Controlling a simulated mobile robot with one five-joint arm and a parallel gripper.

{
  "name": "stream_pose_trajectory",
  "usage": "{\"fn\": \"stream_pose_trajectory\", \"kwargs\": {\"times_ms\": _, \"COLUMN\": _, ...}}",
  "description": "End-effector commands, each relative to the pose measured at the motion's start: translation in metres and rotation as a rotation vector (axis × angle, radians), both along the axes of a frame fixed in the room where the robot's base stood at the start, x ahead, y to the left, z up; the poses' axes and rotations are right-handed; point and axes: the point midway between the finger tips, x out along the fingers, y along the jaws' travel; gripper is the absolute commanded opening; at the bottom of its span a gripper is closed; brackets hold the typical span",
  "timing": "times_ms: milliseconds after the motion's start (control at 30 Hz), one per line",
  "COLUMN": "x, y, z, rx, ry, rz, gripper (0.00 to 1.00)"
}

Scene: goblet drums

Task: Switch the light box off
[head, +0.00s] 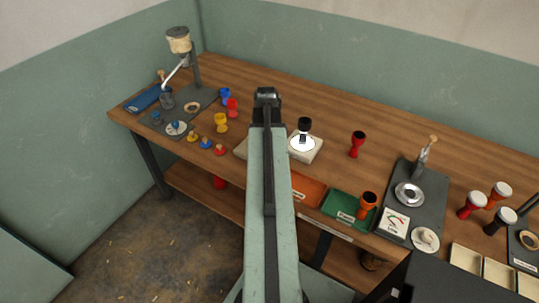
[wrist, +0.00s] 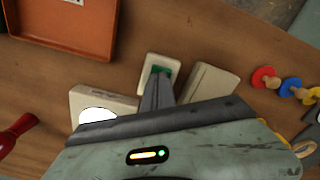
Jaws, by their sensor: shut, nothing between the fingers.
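The light box (head: 305,154) is a low cream block with a bright white disc on top, just right of my arm in the head view. A small black drum (head: 305,125) stands on it there. In the wrist view the light box (wrist: 120,103) is partly hidden by my wrist. Beside it is a small cream switch block (wrist: 149,65) with a green rocker (wrist: 162,71). My gripper (wrist: 158,82) is shut and empty, its tips at or just over the rocker; I cannot tell if they touch. The head view hides the switch behind my arm.
Another cream block (wrist: 208,93) lies close on the switch's other side. An orange tray (head: 308,188) and green tray (head: 348,207) line the front edge. A red drum (head: 357,144) stands to the right; coloured pieces (head: 206,142) stand to the left.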

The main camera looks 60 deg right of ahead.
Motion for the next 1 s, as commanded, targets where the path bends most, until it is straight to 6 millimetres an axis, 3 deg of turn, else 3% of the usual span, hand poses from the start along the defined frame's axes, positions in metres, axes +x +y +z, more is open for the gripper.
{"fn": "stream_pose_trajectory", "kwargs": {"times_ms": 567, "x": 0.0, "y": 0.0, "z": -0.006, "rx": 0.0, "ry": 0.0, "rz": -0.001, "gripper": 0.0}}
{"fn": "stream_pose_trajectory", "kwargs": {"times_ms": 1000, "x": 0.0, "y": 0.0, "z": 0.034, "rx": 0.0, "ry": 0.0, "rz": -0.001, "gripper": 0.0}}
